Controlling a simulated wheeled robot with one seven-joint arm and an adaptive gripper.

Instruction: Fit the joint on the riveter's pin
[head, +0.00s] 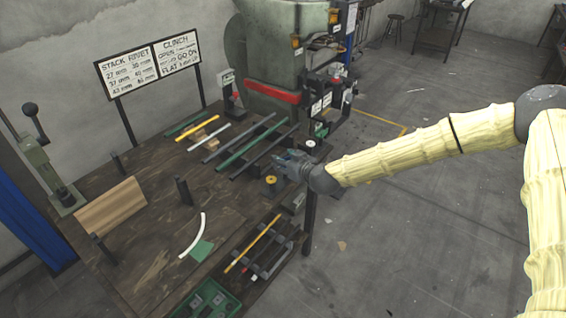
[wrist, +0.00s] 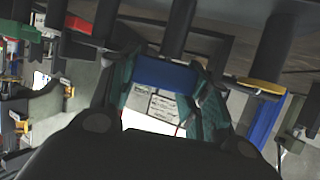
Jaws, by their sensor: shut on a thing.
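My gripper (head: 287,164) is over the right edge of the bench, near the dark bars. In the wrist view its two teal fingers (wrist: 166,92) reach forward, with a blue piece (wrist: 166,74) between their tips. The gripper looks shut on this piece; I cannot tell whether it is the joint. A large grey-green machine with a red band (head: 272,92) stands at the back. A black fixture with white labels (head: 326,101) stands before it, right of the bench. I cannot make out the riveter's pin in either view.
The wooden bench (head: 150,235) carries dark bars (head: 238,137), upright black posts (head: 184,190), a wooden block (head: 110,207) and a white curved strip (head: 193,236). A lower rack (head: 265,262) and a green tray (head: 212,300) lie in front. Floor on the right is mostly clear.

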